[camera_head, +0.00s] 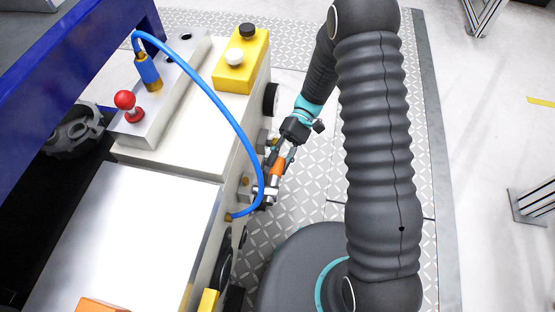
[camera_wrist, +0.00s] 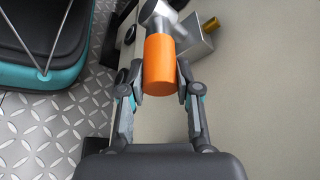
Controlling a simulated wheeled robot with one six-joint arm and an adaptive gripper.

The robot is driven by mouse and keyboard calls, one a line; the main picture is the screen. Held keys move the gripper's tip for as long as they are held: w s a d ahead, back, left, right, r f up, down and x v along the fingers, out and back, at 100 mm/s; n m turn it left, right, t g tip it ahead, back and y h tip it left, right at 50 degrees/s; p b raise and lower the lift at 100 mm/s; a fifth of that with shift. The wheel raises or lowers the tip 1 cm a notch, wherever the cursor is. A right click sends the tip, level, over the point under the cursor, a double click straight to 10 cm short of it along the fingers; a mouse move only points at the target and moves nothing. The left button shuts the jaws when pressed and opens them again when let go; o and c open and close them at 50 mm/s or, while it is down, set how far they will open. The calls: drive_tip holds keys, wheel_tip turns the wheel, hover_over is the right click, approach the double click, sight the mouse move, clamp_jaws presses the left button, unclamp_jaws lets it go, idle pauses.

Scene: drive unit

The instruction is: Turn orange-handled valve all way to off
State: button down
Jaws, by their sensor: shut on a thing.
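The valve's orange handle (camera_wrist: 160,65) is a cylinder in the middle of the wrist view, joined to a grey metal valve body (camera_wrist: 190,38) with a brass fitting at its right. My gripper (camera_wrist: 160,80) has one finger on each side of the handle and is shut on it. In the head view the orange handle (camera_head: 278,166) shows small at the machine's right side, partly covered by my gripper (camera_head: 280,158). The valve body (camera_head: 262,192) is just below it there, by the end of a blue hose.
The blue hose (camera_head: 222,108) arches from the machine top down to the valve side. A yellow button box (camera_head: 241,62) and a red-knobbed lever (camera_head: 125,100) stand on the machine. A blue beam (camera_head: 60,75) crosses the upper left. Patterned floor plate (camera_head: 315,175) lies right of the machine.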

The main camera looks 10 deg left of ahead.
drive_tip(key=c, duration=0.8)
unclamp_jaws()
drive_tip(key=v, duration=1.2)
idle(0.6)
